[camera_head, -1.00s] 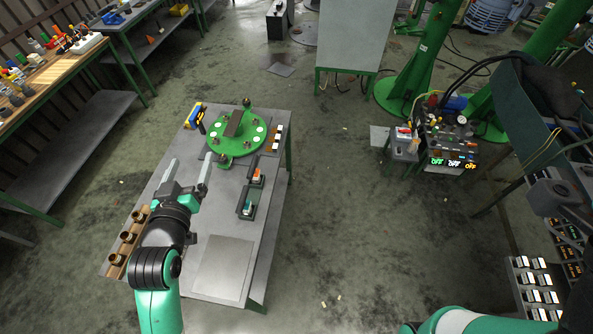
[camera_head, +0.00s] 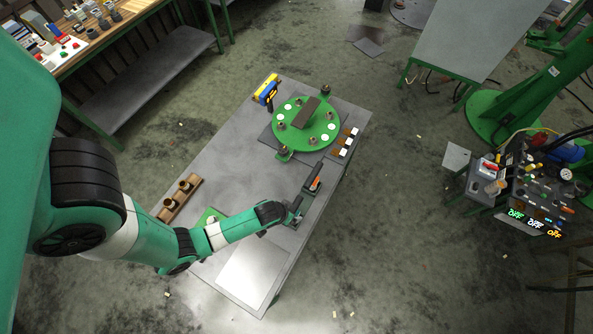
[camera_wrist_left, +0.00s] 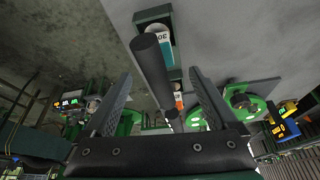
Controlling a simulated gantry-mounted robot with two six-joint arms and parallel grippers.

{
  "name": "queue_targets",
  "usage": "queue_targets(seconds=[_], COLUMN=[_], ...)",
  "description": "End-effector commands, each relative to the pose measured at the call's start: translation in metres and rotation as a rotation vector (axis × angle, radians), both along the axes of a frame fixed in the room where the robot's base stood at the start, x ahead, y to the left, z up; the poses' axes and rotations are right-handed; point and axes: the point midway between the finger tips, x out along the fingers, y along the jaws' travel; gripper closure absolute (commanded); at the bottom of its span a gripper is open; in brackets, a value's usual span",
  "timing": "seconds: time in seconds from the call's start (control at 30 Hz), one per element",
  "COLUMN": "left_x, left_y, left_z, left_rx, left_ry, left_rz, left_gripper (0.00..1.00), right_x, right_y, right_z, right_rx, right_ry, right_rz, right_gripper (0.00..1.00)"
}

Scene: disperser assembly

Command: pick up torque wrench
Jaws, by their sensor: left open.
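A tool with a dark cylindrical handle (camera_wrist_left: 150,62) and a teal-and-white body marked "30" (camera_wrist_left: 160,34) sits in a dark green holder (camera_wrist_left: 153,15) in the left wrist view; I take it for the torque wrench. A similar tool with an orange part (camera_wrist_left: 178,100) lies beyond it, and its holder shows in the head view (camera_head: 313,180). My left gripper (camera_head: 292,213) is at the nearer holder, which it mostly hides in the head view. In the left wrist view its open fingers (camera_wrist_left: 160,72) stand either side of the dark handle. Contact cannot be told.
A green round fixture (camera_head: 306,123) with several posts stands at the table's far end, with a yellow-and-blue tool (camera_head: 267,90) beside it. A wooden rack (camera_head: 180,198) with brass-coloured cups is at the left edge. A bare grey plate (camera_head: 253,275) lies at the near end.

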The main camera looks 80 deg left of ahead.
Motion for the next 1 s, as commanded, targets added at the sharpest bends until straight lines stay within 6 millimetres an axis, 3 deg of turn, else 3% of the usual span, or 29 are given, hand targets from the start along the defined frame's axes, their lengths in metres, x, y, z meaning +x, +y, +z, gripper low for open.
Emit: queue_targets(seconds=[0.17,0.37,0.53,0.73,0.77,1.0], left_x=[0.003,0.015,0.021,0.021,0.021,0.021], left_y=[0.002,0.010,0.015,0.015,0.015,0.015], left_z=[-0.010,-0.049,-0.060,-0.059,-0.059,-0.059], left_rx=[0.000,0.001,0.000,0.001,0.001,0.002], left_ry=[-0.002,-0.003,-0.001,-0.003,-0.003,-0.003], left_rz=[0.000,0.001,-0.001,-0.001,-0.001,-0.002], left_gripper=[0.08,0.08,0.08,0.08,0.10,0.53], right_x=[0.000,0.000,0.000,0.000,0.000,0.000], right_y=[0.000,0.000,0.000,0.000,0.000,0.000], right_z=[-0.011,-0.047,-0.044,-0.043,-0.043,-0.043], right_rx=[0.000,0.000,0.001,0.000,0.000,0.000], right_ry=[0.000,0.001,0.000,0.000,0.000,0.000], right_rz=[0.000,0.000,0.001,0.001,0.001,0.000], right_gripper=[0.50,0.50,0.50,0.50,0.50,0.50])
